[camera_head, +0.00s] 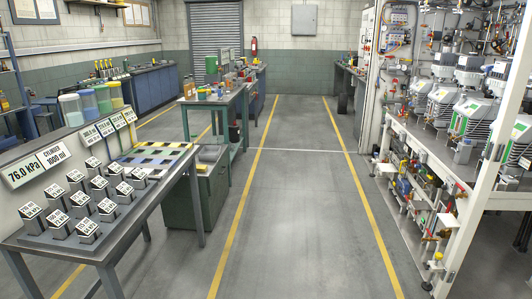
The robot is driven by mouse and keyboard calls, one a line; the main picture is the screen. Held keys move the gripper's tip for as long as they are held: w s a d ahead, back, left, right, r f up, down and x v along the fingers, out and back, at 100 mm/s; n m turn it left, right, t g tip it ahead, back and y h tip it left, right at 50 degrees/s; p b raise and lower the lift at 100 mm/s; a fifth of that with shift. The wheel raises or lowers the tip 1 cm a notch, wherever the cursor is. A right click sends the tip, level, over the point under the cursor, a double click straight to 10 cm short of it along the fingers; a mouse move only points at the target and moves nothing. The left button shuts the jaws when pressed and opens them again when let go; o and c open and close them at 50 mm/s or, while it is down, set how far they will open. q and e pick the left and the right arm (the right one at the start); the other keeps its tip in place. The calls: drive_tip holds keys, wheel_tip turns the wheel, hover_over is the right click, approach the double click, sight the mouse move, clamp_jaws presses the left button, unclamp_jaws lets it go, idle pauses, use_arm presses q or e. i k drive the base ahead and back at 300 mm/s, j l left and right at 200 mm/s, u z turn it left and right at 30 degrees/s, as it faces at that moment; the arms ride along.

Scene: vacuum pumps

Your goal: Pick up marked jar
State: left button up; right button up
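Several upright jars stand in a row at the back left of the near-left table: a pale green jar (71,110), a blue jar (88,103), another bluish jar (103,98) and a yellow-green jar (115,94). Their lower parts are partly hidden by the sign boards in front. I cannot tell which jar is marked. Neither of my grippers shows in the head view.
The near-left table (120,210) bears a sign (42,165) reading 76.0 kPa and CYLINDER 1000 ml, several small labelled blocks (78,203) and a coloured tray (157,153). A pump rack (412,145) stands at right. The floor aisle (297,210) between yellow lines is clear.

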sight(214, 139)
drive_tip(key=i, duration=4.25)
drive_tip(key=i+l+u, duration=0.15)
drive_tip(key=i, duration=0.3)
drive_tip(key=i+l+u, duration=0.2)
drive_tip(key=i, duration=0.25)
drive_tip(key=i+l+u, duration=0.15)
drive_tip(key=i, duration=0.3)
drive_tip(key=i+l+u, duration=0.2)
drive_tip(key=i+u, duration=0.2)
drive_tip(key=i+l+u, duration=0.5)
drive_tip(key=u, duration=0.25)
drive_tip(key=i+l+u, duration=0.2)
drive_tip(key=l+u, duration=0.15)
drive_tip(key=l, duration=0.2)
drive_tip(key=i+l+u, duration=0.15)
drive_tip(key=l, duration=0.15)
drive_tip(key=l+u, duration=0.2)
drive_tip(key=l, duration=0.15)
